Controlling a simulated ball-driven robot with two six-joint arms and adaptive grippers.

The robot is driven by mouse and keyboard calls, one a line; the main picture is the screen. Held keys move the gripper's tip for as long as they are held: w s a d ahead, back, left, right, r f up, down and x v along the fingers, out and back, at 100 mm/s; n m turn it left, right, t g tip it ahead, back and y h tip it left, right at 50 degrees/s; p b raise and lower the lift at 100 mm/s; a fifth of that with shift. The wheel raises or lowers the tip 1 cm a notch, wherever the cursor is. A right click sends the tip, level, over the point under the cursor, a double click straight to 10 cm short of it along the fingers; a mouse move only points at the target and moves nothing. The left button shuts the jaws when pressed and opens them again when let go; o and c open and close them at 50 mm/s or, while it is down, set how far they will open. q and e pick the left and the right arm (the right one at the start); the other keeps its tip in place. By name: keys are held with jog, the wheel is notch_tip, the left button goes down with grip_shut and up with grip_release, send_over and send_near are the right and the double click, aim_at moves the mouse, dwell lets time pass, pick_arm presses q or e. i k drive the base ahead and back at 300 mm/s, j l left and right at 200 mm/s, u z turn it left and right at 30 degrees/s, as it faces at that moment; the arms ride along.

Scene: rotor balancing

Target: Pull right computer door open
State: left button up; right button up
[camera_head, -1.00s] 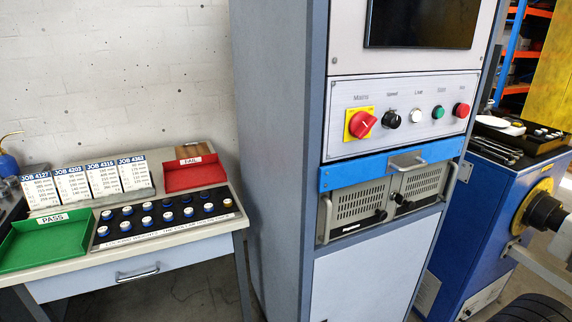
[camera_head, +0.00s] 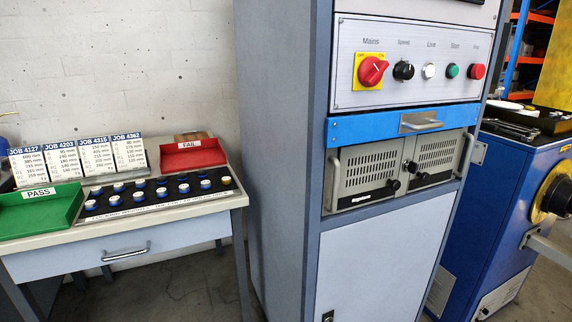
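The computer unit sits in the tall grey-blue cabinet, below a blue drawer front. Its right door (camera_head: 436,159) is a beige vented panel with a black knob near its lower left. The left door (camera_head: 370,172) is a matching vented panel with a black knob at its lower right. Both doors appear shut, meeting at a middle seam. Metal side handles flank the unit. Neither of my grippers shows in the head view.
Above the doors is a blue drawer (camera_head: 371,127) with a metal handle, then a control panel (camera_head: 350,98) with a red switch. A side table (camera_head: 128,240) with green and red trays stands left. A blue machine (camera_head: 500,190) stands right. Some floor shows between table and cabinet.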

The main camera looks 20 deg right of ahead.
aim_at(435, 154)
jog(key=z, duration=1.45)
